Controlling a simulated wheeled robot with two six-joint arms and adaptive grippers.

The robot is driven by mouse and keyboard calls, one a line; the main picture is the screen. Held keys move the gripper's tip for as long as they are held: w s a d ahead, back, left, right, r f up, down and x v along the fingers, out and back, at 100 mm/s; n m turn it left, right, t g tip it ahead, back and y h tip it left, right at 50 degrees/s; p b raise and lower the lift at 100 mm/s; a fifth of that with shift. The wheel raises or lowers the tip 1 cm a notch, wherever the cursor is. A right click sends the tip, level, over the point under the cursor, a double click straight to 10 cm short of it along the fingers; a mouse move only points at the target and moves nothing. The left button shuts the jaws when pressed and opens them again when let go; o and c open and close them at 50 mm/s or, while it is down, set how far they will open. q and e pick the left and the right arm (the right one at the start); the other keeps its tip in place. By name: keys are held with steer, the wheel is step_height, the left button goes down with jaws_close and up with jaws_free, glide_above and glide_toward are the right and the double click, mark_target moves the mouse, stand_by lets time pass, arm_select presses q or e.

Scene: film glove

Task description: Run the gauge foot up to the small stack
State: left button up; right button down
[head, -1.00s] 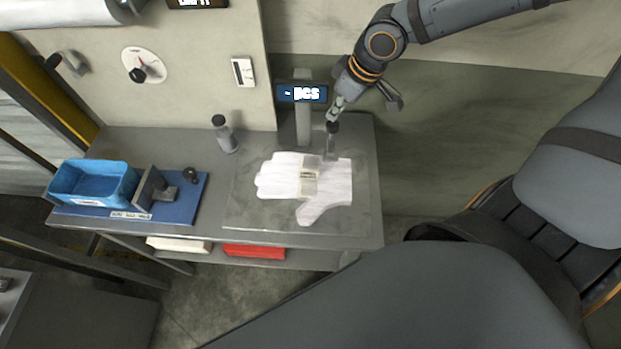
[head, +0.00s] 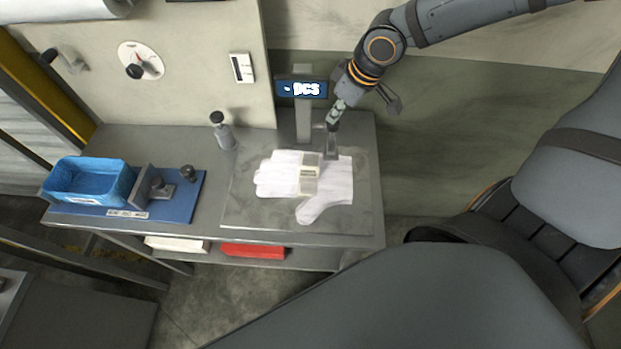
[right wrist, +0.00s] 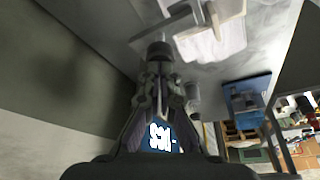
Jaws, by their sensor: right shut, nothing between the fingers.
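A small stack of white gloves (head: 275,175) with a pale paper band (head: 309,174) lies flat on a grey plate (head: 245,205). The dark gauge foot (head: 332,146) stands upright at the stack's back right edge, in front of a post with a lit "pcs" display (head: 303,88). I cannot tell whether the foot touches the gloves. My right gripper (head: 334,122) is shut and empty, pointing down at the top of the foot. In the right wrist view its fingertips (right wrist: 160,66) are close behind a dark round knob (right wrist: 160,50), and the gloves (right wrist: 212,44) lie beyond. My left gripper is not in view.
A blue bin (head: 92,183) and a metal bracket stand on a blue mat (head: 185,208) at the left of the bench. A dark-topped cylinder (head: 223,132) stands behind the plate. White and red items lie on the shelf below. Bare bench separates mat and plate.

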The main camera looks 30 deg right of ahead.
mark_target(338, 124)
steer(key=shift+f+b, duration=2)
steer(key=shift+f, duration=0.8)
step_height(338, 124, up, 14)
steer(key=p, duration=1.3)
steer(key=shift+p, duration=0.35)
